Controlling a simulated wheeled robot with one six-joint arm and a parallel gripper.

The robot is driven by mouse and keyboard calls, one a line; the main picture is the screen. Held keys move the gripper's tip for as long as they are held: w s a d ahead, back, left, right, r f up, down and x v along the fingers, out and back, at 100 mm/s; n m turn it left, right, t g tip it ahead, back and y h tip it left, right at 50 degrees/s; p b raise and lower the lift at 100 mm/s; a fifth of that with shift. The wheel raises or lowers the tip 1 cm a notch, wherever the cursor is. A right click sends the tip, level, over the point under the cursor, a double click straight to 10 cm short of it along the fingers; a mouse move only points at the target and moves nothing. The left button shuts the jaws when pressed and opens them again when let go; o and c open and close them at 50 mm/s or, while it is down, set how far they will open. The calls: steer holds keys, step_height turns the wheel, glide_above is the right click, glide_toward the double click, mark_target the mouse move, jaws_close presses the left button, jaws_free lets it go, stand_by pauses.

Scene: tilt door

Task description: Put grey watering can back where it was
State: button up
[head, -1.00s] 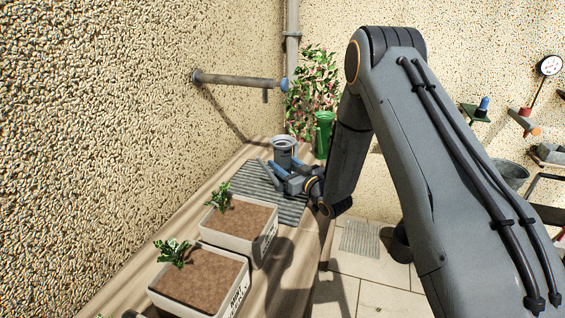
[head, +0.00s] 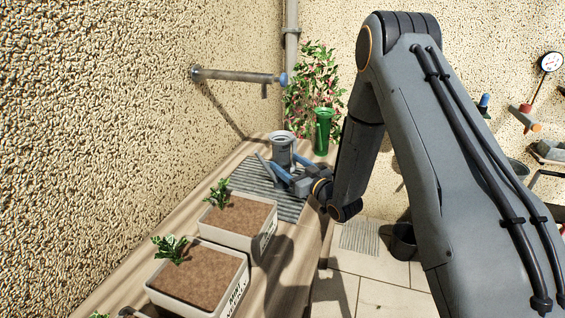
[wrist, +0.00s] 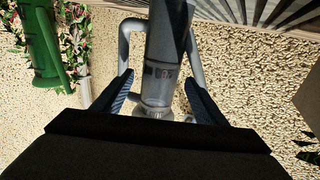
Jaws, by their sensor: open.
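The grey watering can (head: 281,150) stands upright at the far end of the wooden bench, by the slatted grey mat (head: 285,205). My gripper (head: 284,164) is low at the can's near side, with its blue-padded fingers spread apart. In the wrist view, the can (wrist: 167,45) fills the gap between the open fingers (wrist: 158,84), with its handle or spout tubes to either side. I cannot tell whether a finger touches it. The can's lower part is partly hidden behind the gripper in the head view.
A green vase-like can (head: 322,132) stands just behind, near a flowering plant (head: 305,85). Two soil planters (head: 238,222) (head: 200,278) line the bench nearer me. A wall pipe with a tap (head: 235,76) juts out above the bench. A dark bucket (head: 404,242) stands on the floor.

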steer(key=s+d+m+g+h+b, duration=0.25)
steer(key=s+d+g+h, duration=0.45)
steer(key=s+d, duration=0.65)
steer(key=s+r+m+g+h, duration=0.2)
steer(key=s+m+g, duration=0.2)
steer(key=s, duration=1.8)
steer(key=g, duration=0.2)
steer(key=shift+a+r+g+h+p, duration=0.2)
steer(key=shift+g+h+p, duration=0.1)
steer(key=shift+g+p, duration=0.1)
